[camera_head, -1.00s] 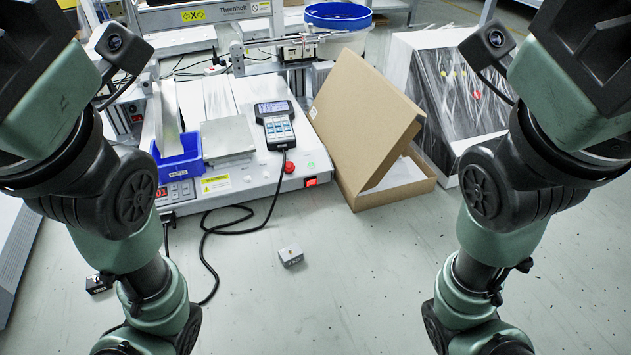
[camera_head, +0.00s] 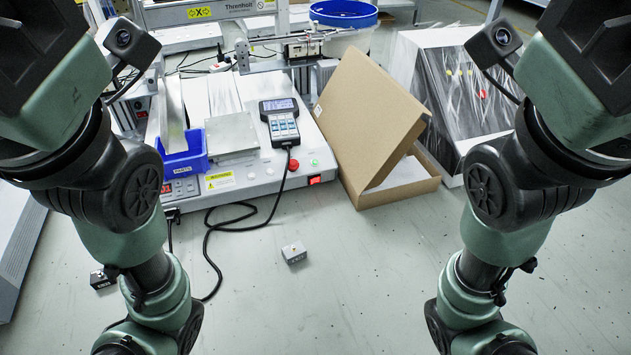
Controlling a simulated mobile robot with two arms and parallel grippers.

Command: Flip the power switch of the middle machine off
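The middle machine (camera_head: 240,183) stands on the bench ahead, a white gantry unit with a handheld keypad controller (camera_head: 279,121) lying on its top. A red power switch (camera_head: 315,180) sits at the right end of its front face; its position is too small to tell. A green button (camera_head: 314,162) and a red button (camera_head: 293,165) are on the top near that corner. My left and right arms come down at the two sides of the view, and both grippers are outside the picture.
An open cardboard box (camera_head: 371,120) stands right beside the machine, close to the switch. A blue bin (camera_head: 184,158) sits at the machine's left. A black cable (camera_head: 213,250) and a small grey block (camera_head: 294,253) lie in front. A plastic-wrapped machine (camera_head: 455,90) is at the right.

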